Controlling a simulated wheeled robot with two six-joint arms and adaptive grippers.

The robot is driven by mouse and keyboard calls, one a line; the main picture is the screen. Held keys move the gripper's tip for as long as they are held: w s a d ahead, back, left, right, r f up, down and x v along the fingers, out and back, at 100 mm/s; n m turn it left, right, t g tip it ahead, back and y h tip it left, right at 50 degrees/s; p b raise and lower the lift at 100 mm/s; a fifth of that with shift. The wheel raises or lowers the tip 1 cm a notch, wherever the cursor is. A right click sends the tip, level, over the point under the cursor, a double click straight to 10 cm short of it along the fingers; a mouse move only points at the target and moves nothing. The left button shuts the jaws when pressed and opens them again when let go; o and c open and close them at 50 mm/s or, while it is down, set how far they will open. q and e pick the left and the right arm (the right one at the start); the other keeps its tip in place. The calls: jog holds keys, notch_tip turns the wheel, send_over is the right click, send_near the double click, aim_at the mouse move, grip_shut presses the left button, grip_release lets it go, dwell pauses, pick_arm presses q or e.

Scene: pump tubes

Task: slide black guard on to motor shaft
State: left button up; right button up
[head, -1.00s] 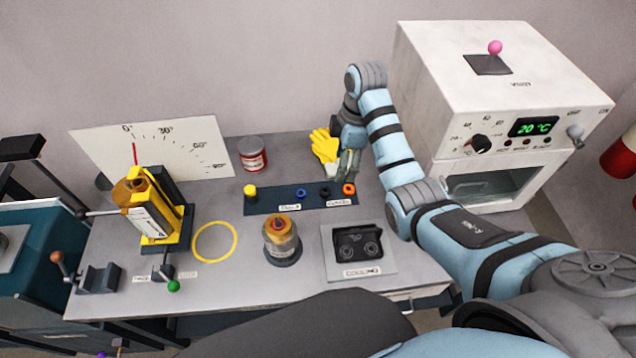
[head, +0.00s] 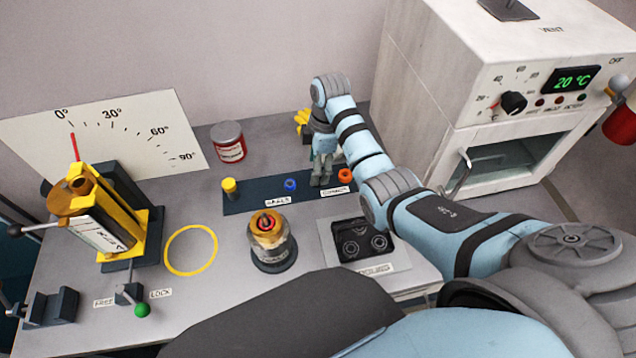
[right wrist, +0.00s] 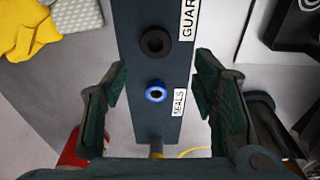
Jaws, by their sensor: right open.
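The black guard, a small ring, lies on the dark strip (head: 258,203) marked for seals and guards. It shows in the right wrist view (right wrist: 155,42), just beyond a blue ring (right wrist: 156,92). In the head view my right gripper (head: 321,178) hides it. That gripper is open and empty, pointing down over the strip, with its fingers (right wrist: 160,64) spread to either side of the row of rings. A labelled cylinder with a copper top and red centre (head: 272,248) stands upright in front of the strip; I cannot tell whether this is the motor. My left gripper is out of view.
A yellow cap (head: 229,187) and an orange ring (head: 344,175) sit on the strip. A yellow tilting holder (head: 128,235) stands at left, a red tin (head: 228,142) behind. A cooling plate (head: 330,240) and white oven (head: 425,90) are right. The yellow circle (head: 190,250) is empty.

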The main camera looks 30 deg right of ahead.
jog(key=f, duration=0.1)
jog(key=f+b, duration=0.1)
jog(key=f, duration=0.3)
jog(key=shift+w+d+f+b, duration=0.1)
jog(key=shift+w+d+b, duration=0.05)
jog(key=shift+d+b, duration=0.2)
jog(key=shift+c, duration=0.3)
jog(key=c, duration=0.9)
jog(key=shift+o, duration=0.2)
jog(key=shift+r, duration=0.2)
